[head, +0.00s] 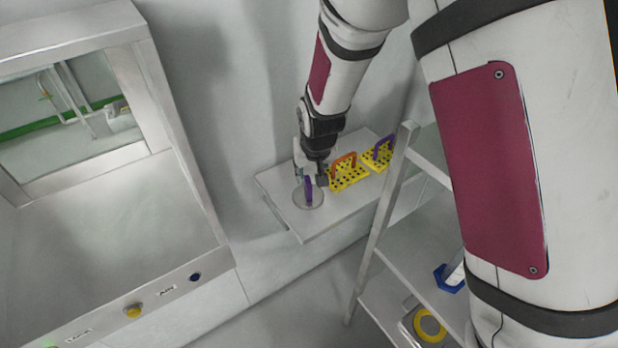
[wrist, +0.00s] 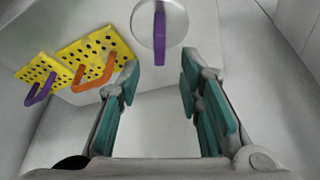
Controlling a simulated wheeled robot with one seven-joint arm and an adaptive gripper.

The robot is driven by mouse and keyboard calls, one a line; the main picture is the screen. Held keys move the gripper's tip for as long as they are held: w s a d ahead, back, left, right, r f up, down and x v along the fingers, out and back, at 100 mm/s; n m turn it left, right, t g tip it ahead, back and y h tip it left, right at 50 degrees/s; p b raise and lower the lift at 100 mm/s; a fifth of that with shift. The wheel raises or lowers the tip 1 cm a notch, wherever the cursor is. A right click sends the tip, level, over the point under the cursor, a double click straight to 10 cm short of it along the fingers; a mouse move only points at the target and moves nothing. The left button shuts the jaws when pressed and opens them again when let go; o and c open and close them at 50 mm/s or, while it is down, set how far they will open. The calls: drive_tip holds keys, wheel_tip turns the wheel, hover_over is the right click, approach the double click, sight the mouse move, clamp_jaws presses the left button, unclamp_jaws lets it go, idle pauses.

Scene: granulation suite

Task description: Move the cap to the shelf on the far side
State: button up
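The cap seems to be a round pale grey disc (head: 312,202) with an upright purple handle (head: 308,189), on a light wall shelf (head: 282,203) near its left end. In the wrist view the disc (wrist: 143,25) is at the top centre, with its purple handle (wrist: 160,35) seen nearly edge-on. My gripper (head: 309,176) is right at the handle in the head view and partly covers the cap. In the wrist view my gripper (wrist: 158,72) is open with teal pads apart; the handle lies just beyond the fingertips, roughly centred between them. No contact shows.
A yellow perforated plate with an orange handle (head: 346,177) and another with a purple handle (head: 377,157) stand right of the cap on the same shelf. A rack (head: 400,275) with a blue item (head: 446,281) and yellow ring (head: 429,325) is nearer. A metal cabinet (head: 120,230) is left.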

drive_tip(key=s+d+r+m, duration=0.1)
drive_tip(key=s+d+r, duration=0.4)
drive_tip(key=r, duration=0.5)
drive_tip(key=s+d+r, duration=0.6)
drive_tip(key=r, duration=0.4)
drive_tip(key=s+d+r, duration=0.3)
drive_tip(key=s+d, duration=0.1)
drive_tip(key=s, duration=0.4)
drive_tip(key=s+d+r+m+t+h, duration=0.1)
drive_tip(key=s+d+r, duration=0.3)
drive_tip(key=s, duration=0.5)
drive_tip(key=shift+w, duration=0.1)
drive_tip(key=shift+w+f+b, duration=0.65)
drive_tip(key=shift+w, duration=0.05)
